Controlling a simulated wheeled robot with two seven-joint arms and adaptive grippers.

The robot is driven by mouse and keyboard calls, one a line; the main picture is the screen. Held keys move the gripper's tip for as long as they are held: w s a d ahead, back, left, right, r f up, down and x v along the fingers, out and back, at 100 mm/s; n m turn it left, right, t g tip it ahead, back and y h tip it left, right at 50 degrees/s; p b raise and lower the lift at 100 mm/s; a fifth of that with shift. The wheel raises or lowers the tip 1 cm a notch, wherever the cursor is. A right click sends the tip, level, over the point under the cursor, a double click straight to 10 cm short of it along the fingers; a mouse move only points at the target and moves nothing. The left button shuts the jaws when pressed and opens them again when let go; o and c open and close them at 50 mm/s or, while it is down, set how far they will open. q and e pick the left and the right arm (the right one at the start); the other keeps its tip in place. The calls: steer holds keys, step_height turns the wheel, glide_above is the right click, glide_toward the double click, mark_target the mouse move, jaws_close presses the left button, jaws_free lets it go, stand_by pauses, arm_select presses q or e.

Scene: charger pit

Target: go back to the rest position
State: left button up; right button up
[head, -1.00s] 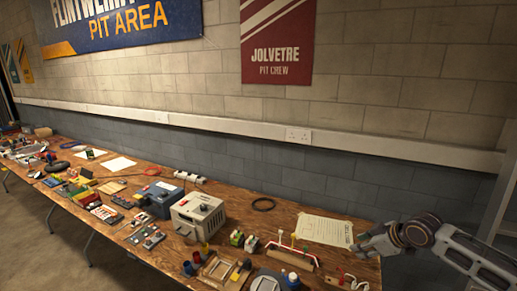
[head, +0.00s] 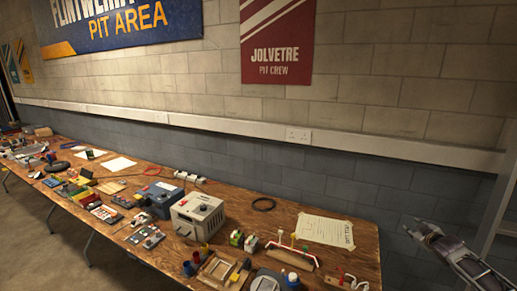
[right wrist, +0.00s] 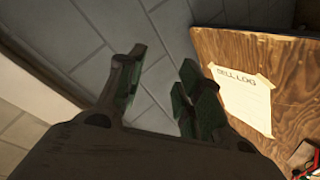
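My right gripper (head: 412,229) is at the right of the head view, beyond the right end of the wooden table (head: 345,262) and clear of it. In the right wrist view its two green-padded fingers (right wrist: 162,92) stand apart with nothing between them. The table's end and the taped paper sheet headed with log lettering (right wrist: 240,98) lie to the right of the fingers there. My left gripper does not show in any view.
A beige charger box (head: 197,215) and a blue box (head: 163,200) stand mid-table. A red-edged holder (head: 290,256) and several small items lie at the near right end. A block wall with trunking (head: 300,134) runs behind. A pale upright frame (head: 490,215) stands at far right.

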steer(key=s+d+f+g, duration=0.1)
steer(key=s+d+f, duration=0.15)
steer(key=f, duration=0.95)
steer(key=s+a+f+g, duration=0.2)
steer(key=s+a+f, duration=0.1)
steer(key=s+f, duration=0.55)
steer(key=s+a+f+g, duration=0.1)
steer(key=s+a+f, duration=0.35)
steer(key=f, duration=0.75)
steer(key=s+a+f+g, duration=0.2)
steer(key=s+f, duration=0.6)
steer(key=f, duration=0.2)
steer(key=s+a+f+m+g+y, duration=0.1)
steer(key=s+a+f+g, duration=0.1)
steer(key=s+a+f, duration=0.75)
steer(key=s+a+f+m+g+y, duration=0.1)
steer(key=s+a+f, duration=0.55)
steer(key=s, duration=0.55)
steer(key=s+a+f+g, duration=0.1)
steer(key=s+a, duration=0.6)
steer(key=s, duration=0.3)
steer(key=s+a+f+g+y, duration=0.1)
steer(key=s+a+f, duration=0.1)
steer(key=s+a, duration=0.5)
steer(key=s, duration=0.4)
steer(key=shift+a+f+m+g+y, duration=0.25)
steer(key=shift+a+m+g+y, duration=0.05)
steer(key=shift+a, duration=0.05)
